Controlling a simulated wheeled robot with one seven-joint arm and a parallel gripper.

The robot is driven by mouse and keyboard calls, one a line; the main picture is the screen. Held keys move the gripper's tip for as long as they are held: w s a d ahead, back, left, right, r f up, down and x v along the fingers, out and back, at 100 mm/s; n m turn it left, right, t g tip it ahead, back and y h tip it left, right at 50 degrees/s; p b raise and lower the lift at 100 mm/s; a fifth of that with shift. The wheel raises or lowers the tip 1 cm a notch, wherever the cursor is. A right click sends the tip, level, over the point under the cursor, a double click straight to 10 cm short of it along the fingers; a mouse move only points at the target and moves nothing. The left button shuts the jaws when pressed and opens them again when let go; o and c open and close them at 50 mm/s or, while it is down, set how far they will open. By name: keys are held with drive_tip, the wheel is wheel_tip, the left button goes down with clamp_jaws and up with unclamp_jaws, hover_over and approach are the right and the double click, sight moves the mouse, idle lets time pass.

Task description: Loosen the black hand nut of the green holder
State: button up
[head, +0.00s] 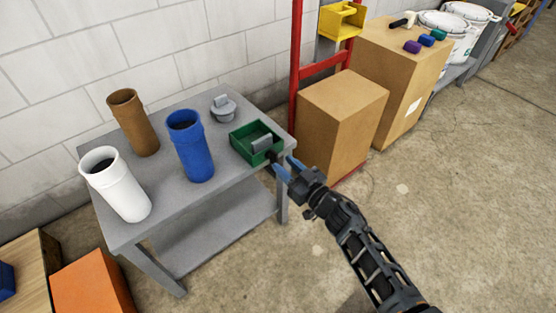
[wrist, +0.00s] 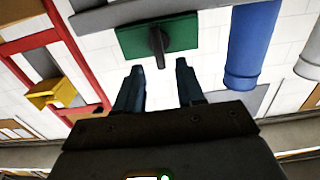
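The green holder (head: 246,150) is an open box at the right front corner of the grey table, with a grey block (head: 262,143) in it. In the wrist view the green holder (wrist: 185,32) faces me. The black hand nut (wrist: 157,44) sticks out from its front face toward me; in the head view it is small and dark by the fingertips. My gripper (head: 284,165) is just off the table corner in front of the holder. In the wrist view my gripper (wrist: 159,66) has its two blue fingers apart and empty, roughly lined up with the nut; contact does not show.
The grey table (head: 222,180) also bears a blue tube (head: 190,147), a white tube (head: 115,185), a brown tube (head: 133,122) and a grey lidded piece (head: 223,108). A red frame (head: 297,50) and cardboard boxes (head: 340,115) stand right of it. The floor (head: 450,190) at right is clear.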

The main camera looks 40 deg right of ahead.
sight(277, 158)
drive_tip(key=shift+w+b, duration=0.35)
drive_tip(key=shift+w, duration=1.65)
drive_tip(key=shift+c, duration=0.3)
clamp_jaws()
